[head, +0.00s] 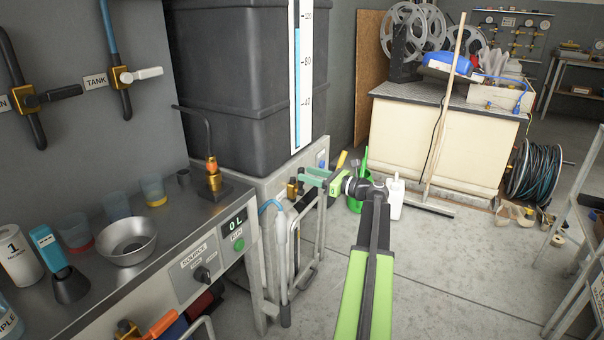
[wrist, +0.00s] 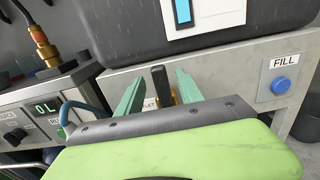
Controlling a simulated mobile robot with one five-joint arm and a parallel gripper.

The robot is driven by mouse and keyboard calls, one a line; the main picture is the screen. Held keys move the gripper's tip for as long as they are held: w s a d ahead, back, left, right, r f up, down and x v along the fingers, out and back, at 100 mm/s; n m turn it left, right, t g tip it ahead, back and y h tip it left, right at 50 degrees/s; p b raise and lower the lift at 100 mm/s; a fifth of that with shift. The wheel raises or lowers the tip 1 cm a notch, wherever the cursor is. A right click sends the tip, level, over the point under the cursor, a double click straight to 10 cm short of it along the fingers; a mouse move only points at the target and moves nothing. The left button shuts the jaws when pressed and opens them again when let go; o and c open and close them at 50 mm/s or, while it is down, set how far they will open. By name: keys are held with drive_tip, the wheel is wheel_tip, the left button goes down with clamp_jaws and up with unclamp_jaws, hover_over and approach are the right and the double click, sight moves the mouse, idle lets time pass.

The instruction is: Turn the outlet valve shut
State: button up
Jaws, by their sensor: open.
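The outlet valve is low on the grey stand under the big black tank. In the wrist view its black lever (wrist: 159,77) stands upright in the picture, with a bit of brass body (wrist: 173,97) behind and a partly hidden label ending in "LET" (wrist: 150,103). My gripper (wrist: 160,82) is open, with one green finger on each side of the lever; gaps show on both sides. In the head view my gripper (head: 311,177) reaches to the stand's front beside the brass valve (head: 292,187). The fingers hide part of the valve there.
A blue FILL button (wrist: 281,86) is on the stand's front to the right. The black tank (head: 235,75) has a level gauge (head: 297,80). A metal bench (head: 150,250) with a 0 L display (head: 234,223) is at left.

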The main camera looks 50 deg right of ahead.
sight(301, 183)
drive_tip(key=shift+x, duration=1.8)
clamp_jaws()
